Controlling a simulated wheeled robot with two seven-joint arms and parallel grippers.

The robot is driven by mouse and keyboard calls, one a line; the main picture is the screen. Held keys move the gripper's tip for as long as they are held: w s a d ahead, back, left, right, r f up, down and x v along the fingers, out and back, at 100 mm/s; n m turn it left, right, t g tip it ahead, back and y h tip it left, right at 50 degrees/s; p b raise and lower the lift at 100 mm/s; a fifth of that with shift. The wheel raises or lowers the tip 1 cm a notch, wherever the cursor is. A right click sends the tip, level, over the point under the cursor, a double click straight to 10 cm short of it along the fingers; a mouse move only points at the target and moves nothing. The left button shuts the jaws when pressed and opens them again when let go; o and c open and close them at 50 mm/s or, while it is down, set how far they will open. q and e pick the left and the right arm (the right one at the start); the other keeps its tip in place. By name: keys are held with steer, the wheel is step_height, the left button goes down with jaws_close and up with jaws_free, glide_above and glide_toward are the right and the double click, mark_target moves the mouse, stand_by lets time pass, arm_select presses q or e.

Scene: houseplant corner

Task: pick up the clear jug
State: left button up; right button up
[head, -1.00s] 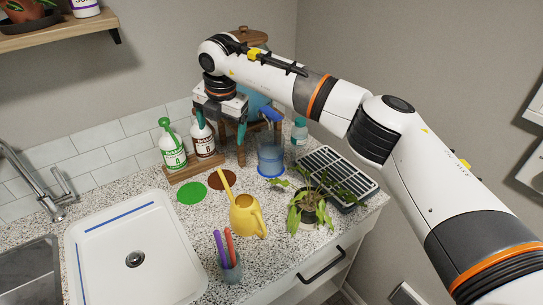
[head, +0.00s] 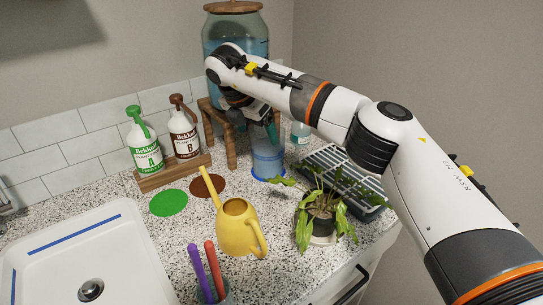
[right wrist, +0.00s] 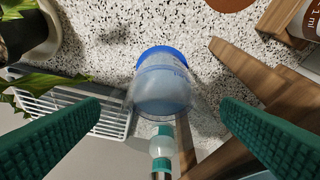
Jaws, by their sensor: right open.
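The clear jug (head: 267,160) stands on the counter in front of the wooden stand, with a blue ring or disc at its foot. Its upper part is hidden by my right gripper in the head view. My right gripper (head: 257,124) is open, just above and behind the jug's top. In the right wrist view, the jug (right wrist: 162,92) shows in the gap between the two spread teal fingers (right wrist: 162,107), apart from both. My left gripper is not in view.
A large glass dispenser (head: 235,35) on a wooden stand (head: 231,148) is close behind the gripper. A small teal-capped bottle (head: 300,134), a rack (head: 360,170) and a potted plant (head: 322,218) are on the right. A yellow watering can (head: 237,228) stands in front.

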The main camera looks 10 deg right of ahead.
mark_target(264, 147)
steer(key=p+x, duration=0.1)
steer(key=x, duration=0.6)
steer(key=shift+w+f+p, duration=0.1)
steer(key=shift+f+p, duration=0.05)
steer(key=shift+p, duration=0.15)
steer(key=shift+w+d+f, duration=0.1)
steer(key=shift+d+f, duration=0.05)
steer(key=shift+f, duration=0.3)
steer(key=c, duration=0.9)
steer(key=shift+r, duration=0.1)
steer(key=shift+c, duration=0.5)
steer(key=shift+r, duration=0.1)
